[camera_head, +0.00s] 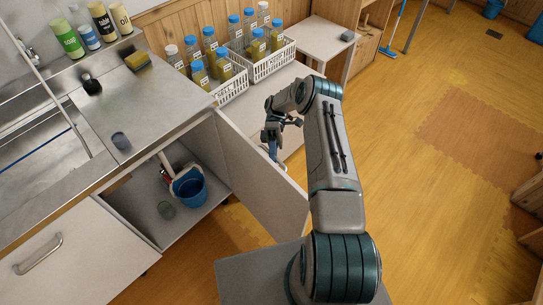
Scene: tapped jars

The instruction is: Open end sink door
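The end sink door (262,185) stands swung wide open at the right end of the sink cabinet, its edge pointing toward the lower right. The cabinet inside (160,205) is exposed. My gripper (271,145) is beyond the door's top edge, on the door's outer side, close to a metal handle that is mostly hidden behind the door. The door and the wrist hide the fingertips, so I cannot tell if they grip or touch the handle.
White crates of jars (272,62) sit right of the steel counter (150,100). Another closed door with a handle (40,255) is at lower left. Open wooden floor (440,220) lies to the right.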

